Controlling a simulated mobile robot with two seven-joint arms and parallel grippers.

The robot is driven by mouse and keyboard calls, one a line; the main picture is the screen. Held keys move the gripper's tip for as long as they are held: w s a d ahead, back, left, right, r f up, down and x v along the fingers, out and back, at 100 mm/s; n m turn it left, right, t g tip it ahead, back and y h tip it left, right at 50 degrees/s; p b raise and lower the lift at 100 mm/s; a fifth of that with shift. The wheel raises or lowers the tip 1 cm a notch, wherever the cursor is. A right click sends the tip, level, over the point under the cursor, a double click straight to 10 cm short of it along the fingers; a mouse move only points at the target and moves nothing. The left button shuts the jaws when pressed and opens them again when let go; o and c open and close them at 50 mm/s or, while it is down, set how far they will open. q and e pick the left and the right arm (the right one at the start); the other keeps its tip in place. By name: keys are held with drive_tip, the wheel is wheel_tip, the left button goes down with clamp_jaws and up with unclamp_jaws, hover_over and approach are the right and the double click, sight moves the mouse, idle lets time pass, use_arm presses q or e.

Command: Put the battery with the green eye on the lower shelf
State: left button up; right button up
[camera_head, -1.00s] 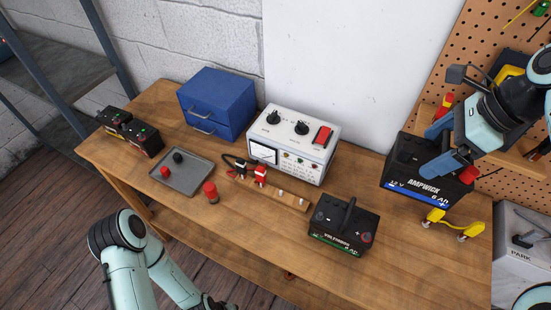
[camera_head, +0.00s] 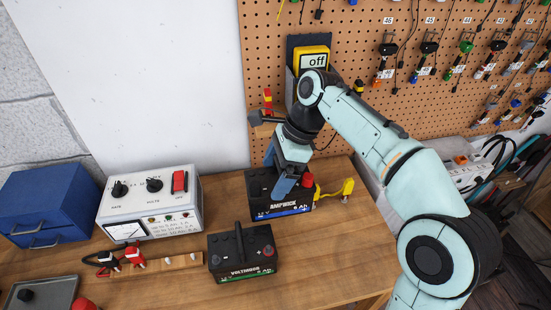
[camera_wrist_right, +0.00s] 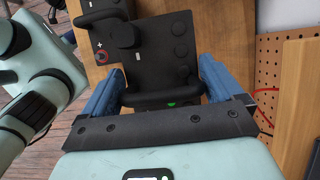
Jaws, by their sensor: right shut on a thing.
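The black battery marked AMPWICK (camera_head: 262,192) has a blue stripe and a red terminal, and is at the bench's right end. My right gripper (camera_head: 281,172) is shut on it from above. In the right wrist view, the blue fingers of that gripper (camera_wrist_right: 160,90) sit on either side of the battery (camera_wrist_right: 160,45), with a green spot (camera_wrist_right: 172,104) showing between them. I cannot tell whether it is clear of the bench. A second black battery marked VOLTMOOR (camera_head: 240,262), with a handle, stands on the bench to the left. My left gripper is not in view.
A white charger box (camera_head: 150,209) and a blue drawer cabinet (camera_head: 47,205) stand at the left. Yellow clamps (camera_head: 336,190) lie beside the held battery. A pegboard (camera_head: 370,25) with hanging tools rises behind. A power strip (camera_head: 470,170) is at the right.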

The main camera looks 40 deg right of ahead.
drive_tip(key=shift+f+b, duration=0.7)
drive_tip(key=shift+f, duration=2.1)
drive_tip(key=shift+f+b, duration=0.45)
drive_tip(key=shift+f, duration=1.35)
drive_tip(key=shift+f, duration=0.15)
drive_tip(key=o, duration=1.7)
drive_tip(key=shift+f, duration=0.1)
